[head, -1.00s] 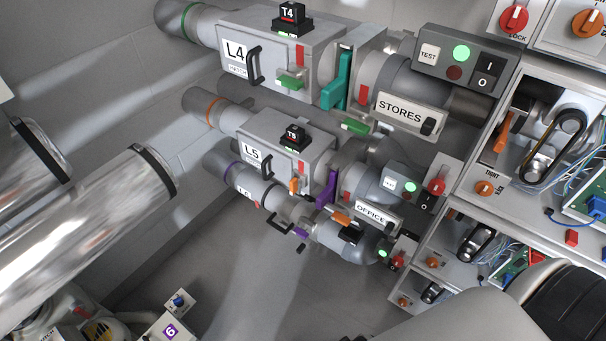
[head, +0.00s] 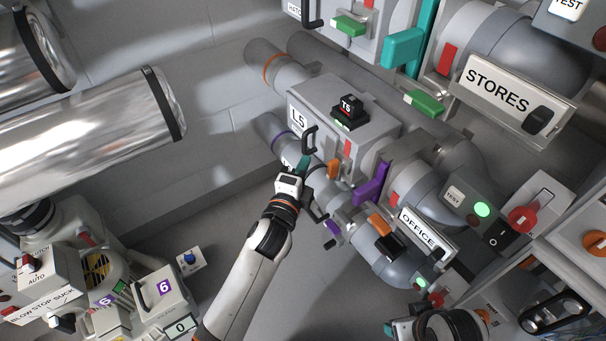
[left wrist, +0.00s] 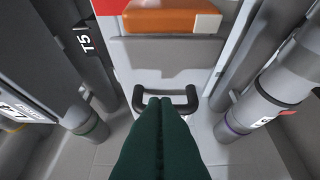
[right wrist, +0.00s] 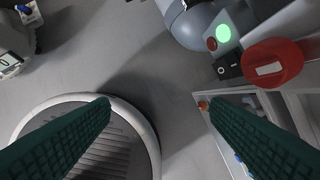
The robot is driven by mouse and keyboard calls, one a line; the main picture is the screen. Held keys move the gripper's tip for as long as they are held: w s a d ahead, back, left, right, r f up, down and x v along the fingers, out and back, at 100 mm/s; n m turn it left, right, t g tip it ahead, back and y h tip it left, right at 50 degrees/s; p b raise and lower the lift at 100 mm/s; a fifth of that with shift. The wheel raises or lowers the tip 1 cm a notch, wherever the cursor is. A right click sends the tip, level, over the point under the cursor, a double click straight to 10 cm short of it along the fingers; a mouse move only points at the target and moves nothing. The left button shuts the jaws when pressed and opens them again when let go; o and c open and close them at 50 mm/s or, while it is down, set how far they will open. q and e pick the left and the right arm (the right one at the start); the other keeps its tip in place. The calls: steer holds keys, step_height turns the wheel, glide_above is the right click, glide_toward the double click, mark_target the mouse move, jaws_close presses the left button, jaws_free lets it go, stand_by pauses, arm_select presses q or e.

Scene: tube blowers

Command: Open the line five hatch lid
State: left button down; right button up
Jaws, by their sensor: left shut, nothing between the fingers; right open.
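The line five hatch is a grey box (head: 365,132) marked L5, with a black T5 block (head: 348,112) on top. Its lid looks shut. A black bar handle (head: 310,142) stands on the lid face, and it also shows in the left wrist view (left wrist: 191,96). An orange latch (head: 334,168) sits beside the lid; an orange block (left wrist: 165,18) shows in the left wrist view. My left gripper (head: 304,164) is shut and empty, its green fingertips (left wrist: 161,101) overlapping the handle; contact cannot be told. My right gripper (right wrist: 160,112) is open and empty, away from the hatch.
A purple plate (head: 371,184) and the OFFICE panel (head: 421,233) stand right of the hatch. The larger line with the STORES panel (head: 497,84) is above. A silver pipe (head: 90,120) fills the upper left. A blower unit (head: 95,275) stands lower left. Floor (head: 310,280) is open below.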

mark_target(317, 136)
arm_select(q)
steer(key=x, duration=0.4)
steer(key=shift+w+b, duration=0.2)
steer(key=shift+b, duration=0.2)
steer(key=shift+w+d, duration=0.2)
steer(key=shift+w, duration=0.35)
arm_select(e)
steer(key=shift+v, duration=0.9)
steer(key=shift+s, duration=0.1)
